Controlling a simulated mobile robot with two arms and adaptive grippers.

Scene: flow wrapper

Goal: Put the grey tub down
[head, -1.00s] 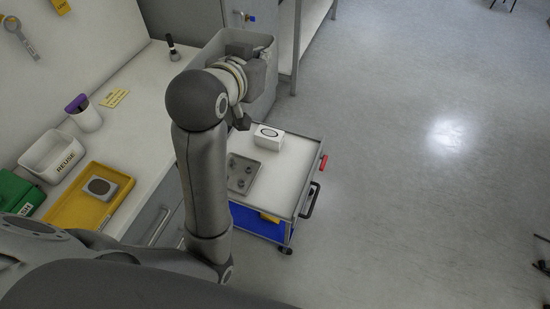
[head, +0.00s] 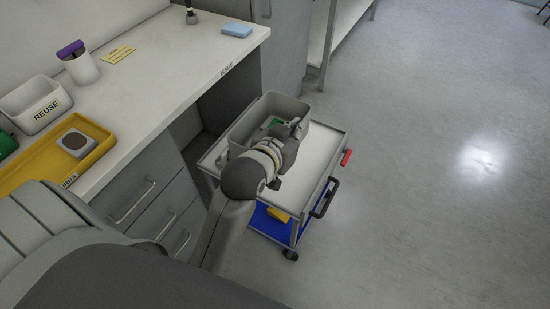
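The grey tub (head: 240,131) is an open, upright container at the cart's far end, with something green (head: 272,123) inside it. It is over or on the top of the cart (head: 318,152); I cannot tell whether its base touches, as my arm hides its near side. My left gripper (head: 294,130) is at the tub's near right side and appears shut on its wall or rim; the fingertips are mostly hidden. My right gripper is not in view.
The cart's near right top is bare, with a black handle (head: 325,197) and red grip (head: 346,158). The workbench (head: 165,75) on the left holds a REUSE bin (head: 38,104), yellow tray (head: 98,148), cup (head: 81,68) and blue sponge (head: 237,30). Floor at right is clear.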

